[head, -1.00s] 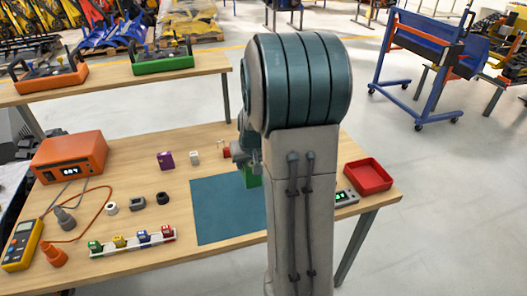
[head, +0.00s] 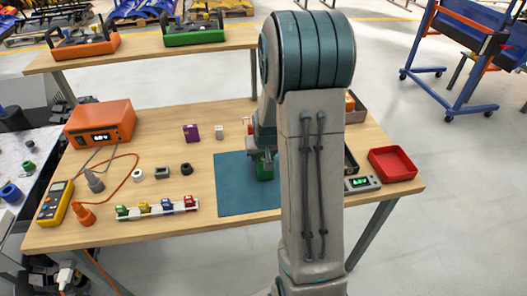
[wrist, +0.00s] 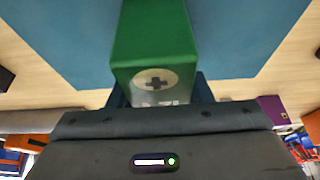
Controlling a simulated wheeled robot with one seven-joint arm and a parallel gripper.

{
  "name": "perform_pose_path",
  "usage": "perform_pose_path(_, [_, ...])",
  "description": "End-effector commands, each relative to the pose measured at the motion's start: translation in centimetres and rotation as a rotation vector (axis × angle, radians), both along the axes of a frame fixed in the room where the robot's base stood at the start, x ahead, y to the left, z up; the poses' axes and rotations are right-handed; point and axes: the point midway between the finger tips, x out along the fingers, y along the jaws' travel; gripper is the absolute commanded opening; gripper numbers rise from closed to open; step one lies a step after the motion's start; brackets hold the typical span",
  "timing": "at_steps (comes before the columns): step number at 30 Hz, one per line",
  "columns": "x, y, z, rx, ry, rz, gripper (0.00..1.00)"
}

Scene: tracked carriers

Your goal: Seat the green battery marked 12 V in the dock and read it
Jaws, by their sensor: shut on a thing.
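My gripper (head: 262,156) is shut on a green battery (head: 264,170) over the blue mat (head: 240,199). In the wrist view the battery (wrist: 155,35) is between my fingers, with a pale disc and dark plus mark on the face towards the camera. I cannot read a 12 V mark, nor tell whether the battery touches the mat. A grey box with a lit green display (head: 362,183) is at the table's right; I cannot tell whether it is the dock. My arm hides part of the table right of the mat.
A red tray (head: 392,163) stands at the right edge. A rack of small coloured blocks (head: 158,209), a yellow meter (head: 55,203) and an orange instrument (head: 100,124) are at the left. A purple block (head: 191,132) and a pale block (head: 219,131) stand behind the mat.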

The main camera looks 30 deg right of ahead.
Motion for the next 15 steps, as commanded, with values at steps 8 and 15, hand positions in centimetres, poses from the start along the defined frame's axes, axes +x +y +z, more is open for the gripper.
perform_pose_path(8, [0.01, 0.01, -0.22, 0.0, 0.0, 0.0, 0.59])
perform_pose_path(15, [0.0, -0.01, -0.22, 0.0, 0.0, 0.0, 0.67])
